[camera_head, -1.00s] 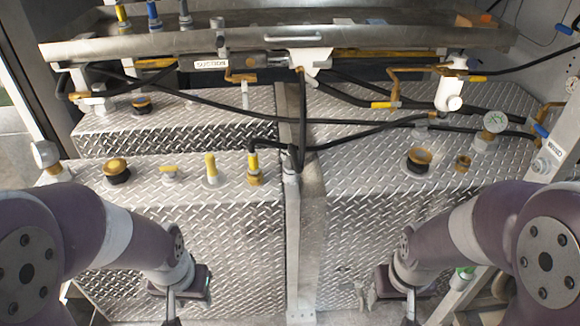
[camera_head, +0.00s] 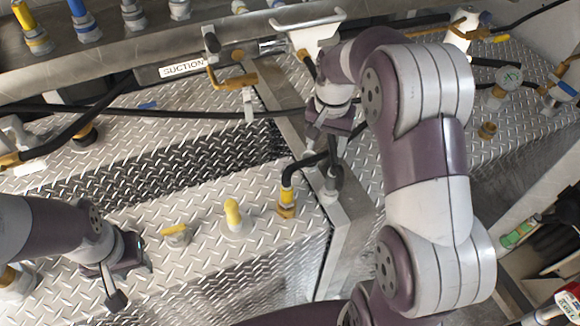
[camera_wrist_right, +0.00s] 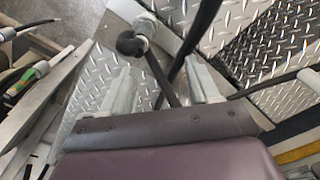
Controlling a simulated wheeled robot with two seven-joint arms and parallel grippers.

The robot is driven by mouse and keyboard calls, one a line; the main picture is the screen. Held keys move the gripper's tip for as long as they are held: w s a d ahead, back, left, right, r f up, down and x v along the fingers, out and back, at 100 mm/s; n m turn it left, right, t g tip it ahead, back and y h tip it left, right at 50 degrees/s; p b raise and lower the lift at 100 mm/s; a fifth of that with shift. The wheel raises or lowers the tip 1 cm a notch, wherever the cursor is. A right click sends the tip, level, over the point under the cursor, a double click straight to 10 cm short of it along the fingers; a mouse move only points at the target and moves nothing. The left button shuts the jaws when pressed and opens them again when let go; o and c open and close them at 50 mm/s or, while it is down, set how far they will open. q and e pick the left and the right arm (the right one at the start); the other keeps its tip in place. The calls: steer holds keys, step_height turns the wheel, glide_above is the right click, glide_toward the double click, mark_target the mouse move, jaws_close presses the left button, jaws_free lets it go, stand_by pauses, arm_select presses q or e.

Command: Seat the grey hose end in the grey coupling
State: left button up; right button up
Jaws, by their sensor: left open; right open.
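My right gripper (camera_head: 322,148) is open above the narrow steel post, with its fingers pointing down. A black hose runs between its fingers in the right wrist view, where the open gripper (camera_wrist_right: 165,92) also shows. The grey hose end (camera_head: 332,183) hangs just below this gripper, close to the post; a black elbow with a grey fitting (camera_wrist_right: 143,24) shows ahead of the fingers. I cannot make out a separate grey coupling, nor whether the grey end sits in one. My left gripper (camera_head: 115,285) is open and empty over the plate at the lower left.
Yellow-topped fittings (camera_head: 233,215) stand farther left on the diamond plate. A SUCTION label (camera_head: 184,69) and brass valve (camera_head: 232,78) lie along the rail. Black hoses cross behind the gripper.

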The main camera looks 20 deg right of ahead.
mark_target(332, 181)
steer(key=shift+m, duration=0.4)
steer(key=s+f+b, duration=0.1)
steer(key=s+d+f+b, duration=0.1)
steer(key=f, duration=0.1)
steer(key=shift+s+d, duration=0.2)
steer(key=shift+s, duration=0.2)
steer(key=f, duration=0.2)
steer(key=w+f+p, duration=0.1)
steer(key=shift+a+f, duration=0.35)
steer(key=shift+f, duration=0.05)
steer(key=f, duration=0.3)
steer(key=s+d+f+p, duration=0.1)
steer(key=f, duration=0.1)
steer(key=shift+w+a+f, duration=0.1)
steer(key=shift+w+f, duration=0.05)
steer(key=shift+f, duration=0.05)
arm_select(q)
steer(key=shift+s+d+r, duration=0.25)
steer(key=shift+s+d, duration=0.25)
steer(key=shift+s, duration=0.15)
arm_select(e)
jaws_close()
